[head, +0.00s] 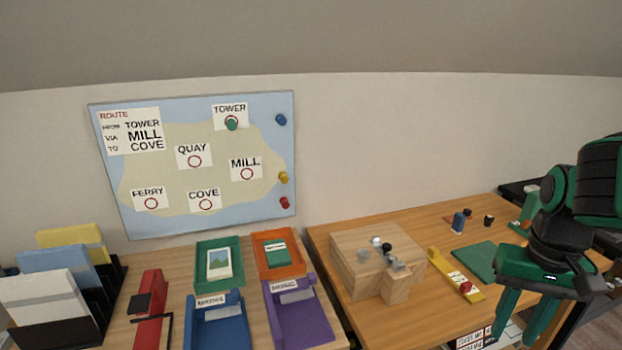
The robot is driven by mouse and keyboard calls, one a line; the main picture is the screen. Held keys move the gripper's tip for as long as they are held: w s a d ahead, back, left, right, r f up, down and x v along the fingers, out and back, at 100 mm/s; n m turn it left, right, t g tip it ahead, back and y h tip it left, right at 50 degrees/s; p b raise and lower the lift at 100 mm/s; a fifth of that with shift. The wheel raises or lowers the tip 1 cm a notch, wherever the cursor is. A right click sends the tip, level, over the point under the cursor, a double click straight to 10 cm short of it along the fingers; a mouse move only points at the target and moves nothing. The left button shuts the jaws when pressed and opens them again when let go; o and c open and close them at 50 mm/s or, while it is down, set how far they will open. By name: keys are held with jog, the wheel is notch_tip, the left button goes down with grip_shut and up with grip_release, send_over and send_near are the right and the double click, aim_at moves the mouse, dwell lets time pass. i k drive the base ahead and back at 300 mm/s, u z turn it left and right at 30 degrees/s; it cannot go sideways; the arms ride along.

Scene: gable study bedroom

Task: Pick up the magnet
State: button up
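Round magnets sit on the blue-and-tan map board (140,180) on the wall. A blue magnet (281,119), a yellow magnet (284,177) and a red magnet (285,202) are along its right edge. A green magnet (231,124) is on the TOWER label, over its ring. The QUAY, MILL, COVE and FERRY labels show bare red rings. My gripper (518,332) is at the lower right, pointing down, well away from the board. Its two green fingers are apart, with nothing seen between them; their tips are near the picture's bottom edge.
Below the board, green, orange, blue and purple trays (232,326) stand on a desk, with a red stand (149,312) and folders (48,300) to the left. A wooden block (350,262), yellow strip (440,262) and green mat (478,261) lie on the right desk.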

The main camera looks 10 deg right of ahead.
aim_at(282, 176)
jog(key=z, duration=1.7)
jog(key=k, duration=0.6)
jog(key=u, duration=1.1)
jog(key=i, duration=1)
